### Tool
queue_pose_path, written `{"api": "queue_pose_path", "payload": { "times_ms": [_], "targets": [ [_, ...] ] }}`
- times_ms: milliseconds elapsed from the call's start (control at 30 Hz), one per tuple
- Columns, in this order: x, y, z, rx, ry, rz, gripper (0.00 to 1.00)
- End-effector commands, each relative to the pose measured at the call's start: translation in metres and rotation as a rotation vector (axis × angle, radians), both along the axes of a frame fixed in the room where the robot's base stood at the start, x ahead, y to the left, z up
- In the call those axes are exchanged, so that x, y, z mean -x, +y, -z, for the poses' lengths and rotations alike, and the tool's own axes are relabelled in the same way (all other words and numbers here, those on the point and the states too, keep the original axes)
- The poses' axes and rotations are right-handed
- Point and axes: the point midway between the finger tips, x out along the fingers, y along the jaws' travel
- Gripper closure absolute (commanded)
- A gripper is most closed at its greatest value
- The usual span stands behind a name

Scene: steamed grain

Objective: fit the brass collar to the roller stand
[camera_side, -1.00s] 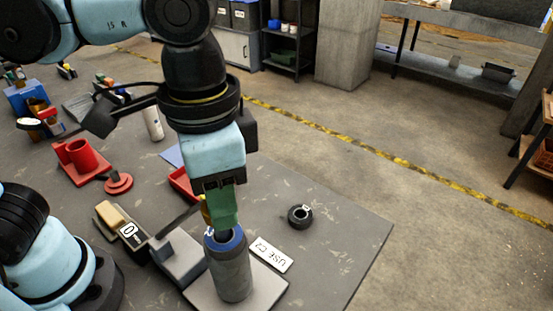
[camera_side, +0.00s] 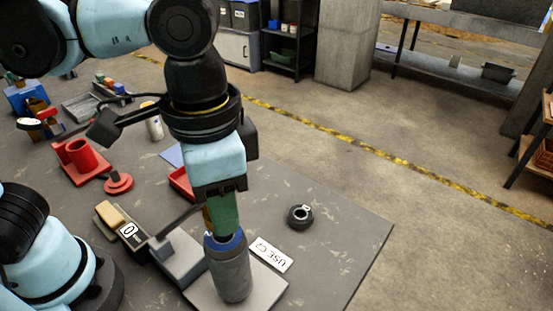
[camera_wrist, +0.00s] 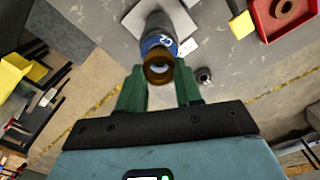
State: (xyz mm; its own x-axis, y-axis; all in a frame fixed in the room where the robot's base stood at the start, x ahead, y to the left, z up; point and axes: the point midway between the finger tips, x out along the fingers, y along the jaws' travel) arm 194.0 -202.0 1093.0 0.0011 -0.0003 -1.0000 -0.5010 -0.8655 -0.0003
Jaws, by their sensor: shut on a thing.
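The brass collar (camera_wrist: 158,77) is a brown-gold ring between the two green fingers in the wrist view. My gripper (camera_wrist: 161,72) is shut on it. In the side view, my gripper (camera_side: 224,232) points down at the top of the roller stand, and only a brown sliver of collar shows beside the finger. The roller stand (camera_side: 231,272) is an upright dark grey cylinder with a blue top band, on a pale square plate. In the wrist view, the stand (camera_wrist: 155,18) lies just beyond the collar. Contact between collar and stand cannot be told; the fingers hide the stand's top.
A white "USE C2" card (camera_side: 271,255) lies right of the stand, with a black ring (camera_side: 300,216) behind it. A grey block (camera_side: 180,258) stands close on the left. A red fixture (camera_side: 80,162) and red disc (camera_side: 118,183) are farther left.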

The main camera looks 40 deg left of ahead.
Motion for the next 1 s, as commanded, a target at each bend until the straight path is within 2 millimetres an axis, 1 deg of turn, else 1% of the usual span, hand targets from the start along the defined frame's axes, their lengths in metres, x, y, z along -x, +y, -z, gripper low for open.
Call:
{"api": "queue_pose_path", "payload": {
  "times_ms": [433, 1000],
  "targets": [
    [-0.0001, -0.0001, 0.0011, 0.000, 0.000, 0.000, 0.98],
    [-0.0001, -0.0002, 0.0087, 0.000, 0.000, 0.000, 0.98]
  ]
}}
